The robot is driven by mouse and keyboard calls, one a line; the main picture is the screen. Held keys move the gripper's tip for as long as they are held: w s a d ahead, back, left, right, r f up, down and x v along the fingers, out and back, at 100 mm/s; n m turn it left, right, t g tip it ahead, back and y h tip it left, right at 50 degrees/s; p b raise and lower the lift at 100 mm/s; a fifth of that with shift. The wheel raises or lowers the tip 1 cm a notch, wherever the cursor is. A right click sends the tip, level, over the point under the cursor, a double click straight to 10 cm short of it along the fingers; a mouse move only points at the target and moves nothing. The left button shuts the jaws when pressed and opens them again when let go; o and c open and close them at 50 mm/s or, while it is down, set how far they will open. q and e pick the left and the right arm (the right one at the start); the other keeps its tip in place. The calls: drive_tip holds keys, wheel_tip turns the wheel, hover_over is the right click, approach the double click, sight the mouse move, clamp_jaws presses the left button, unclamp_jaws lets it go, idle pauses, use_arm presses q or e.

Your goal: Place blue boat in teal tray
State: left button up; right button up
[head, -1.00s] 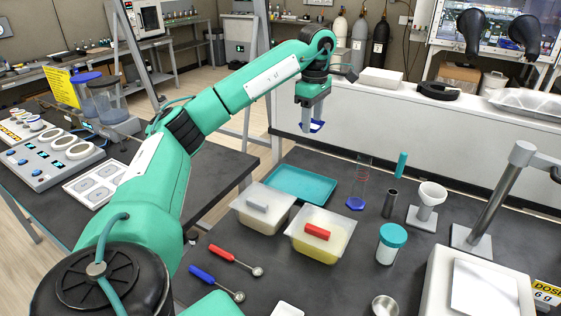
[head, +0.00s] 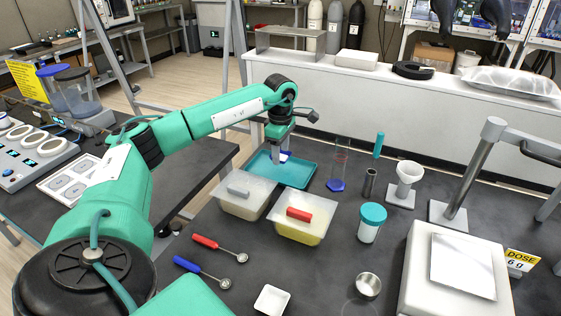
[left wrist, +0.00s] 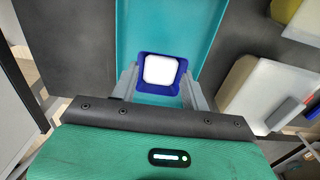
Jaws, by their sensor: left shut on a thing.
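The blue boat (head: 285,156) is a small square dish with a blue rim and a white inside. It also shows in the left wrist view (left wrist: 160,72). My left gripper (head: 280,148) points down and is shut on the boat, with one finger at each side of it in the left wrist view (left wrist: 160,90). The teal tray (head: 310,179) is a shallow rectangle on the dark bench. The boat is over the tray's far left part; I cannot tell whether it touches the tray floor. My right gripper is not in view.
Two translucent tubs, one with a grey-handled lid (head: 242,205) and one with a red-handled lid (head: 318,222), stand in front of the tray. A glass cylinder with a blue base (head: 337,185) stands at its right. The rest of the tray looks empty.

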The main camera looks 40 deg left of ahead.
sight(281, 161)
use_arm(q)
wheel_tip(281, 161, down, 4)
drive_tip(key=shift+r, duration=0.25)
drive_tip(key=shift+f, duration=0.55)
drive_tip(key=o, duration=1)
drive_tip(key=shift+r+p, duration=0.25)
drive_tip(key=shift+p, duration=0.05)
drive_tip(key=shift+r, duration=0.35)
wheel_tip(281, 161, up, 10)
drive_tip(key=shift+r+b, duration=0.25)
drive_tip(key=shift+b, duration=0.6)
drive_tip(key=shift+r, duration=0.35)
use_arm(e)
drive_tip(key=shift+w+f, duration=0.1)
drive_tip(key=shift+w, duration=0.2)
